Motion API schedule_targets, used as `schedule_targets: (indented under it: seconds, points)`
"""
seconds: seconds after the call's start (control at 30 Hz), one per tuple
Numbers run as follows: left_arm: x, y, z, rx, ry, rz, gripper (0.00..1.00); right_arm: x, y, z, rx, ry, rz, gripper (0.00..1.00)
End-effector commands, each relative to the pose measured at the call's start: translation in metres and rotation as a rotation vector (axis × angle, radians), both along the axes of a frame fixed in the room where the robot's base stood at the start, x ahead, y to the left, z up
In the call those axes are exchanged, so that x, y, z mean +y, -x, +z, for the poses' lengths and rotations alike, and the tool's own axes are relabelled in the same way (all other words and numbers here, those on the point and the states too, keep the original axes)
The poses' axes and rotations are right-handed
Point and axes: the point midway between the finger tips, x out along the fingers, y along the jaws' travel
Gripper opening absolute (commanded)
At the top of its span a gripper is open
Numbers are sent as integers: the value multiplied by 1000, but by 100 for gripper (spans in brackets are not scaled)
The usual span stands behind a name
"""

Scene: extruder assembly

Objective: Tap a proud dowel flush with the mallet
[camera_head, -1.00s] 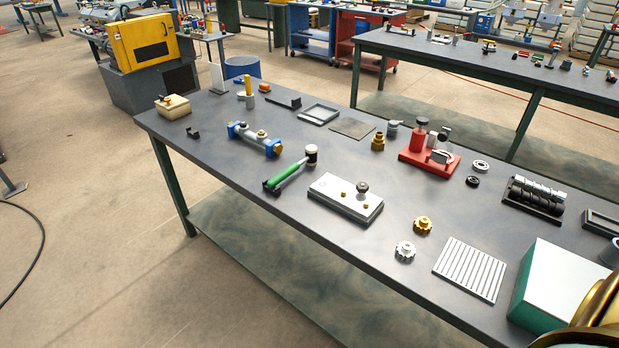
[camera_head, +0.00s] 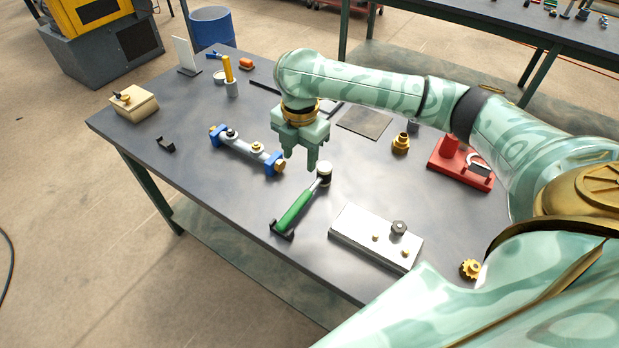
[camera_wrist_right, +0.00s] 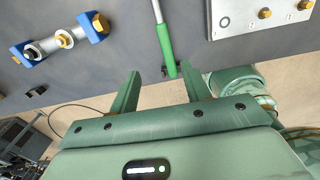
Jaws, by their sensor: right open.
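The mallet (camera_head: 296,207) has a green handle and a dark head with a pale face. It lies on the table, its handle end at a small black rest. A pale metal block (camera_head: 360,240) lies to its right, with small brass pins (camera_head: 375,238) and a dark knob (camera_head: 399,228) on top. I cannot tell how proud each pin stands. My right gripper (camera_head: 300,163) is open and empty, pointing down above the table near the mallet head. In the right wrist view the mallet's green handle (camera_wrist_right: 165,45) shows beyond the gap between the fingers (camera_wrist_right: 160,70).
A blue-ended fixture (camera_head: 247,150) lies left of the mallet. A red stand (camera_head: 461,165), a brass fitting (camera_head: 401,143) and a brass gear (camera_head: 470,268) are to the right. A cream box (camera_head: 133,104) stands at the left corner.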

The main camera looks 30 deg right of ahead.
Motion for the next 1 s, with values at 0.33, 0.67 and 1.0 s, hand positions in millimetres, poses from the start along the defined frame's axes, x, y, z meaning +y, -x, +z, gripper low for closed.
schedule_targets:
  seconds: [0.33, 0.67, 1.0]
  points:
    - [2, 6, -28, 14, -3, -2, 36, -13, 4, -41, 41, 16, 44, 47]
    - [4, 11, -50, 25, -4, -2, 36, -13, 3, -93, 33, 16, 43, 47]
    - [4, 16, -75, 38, -4, -1, 36, -15, 1, -135, 37, 15, 43, 47]
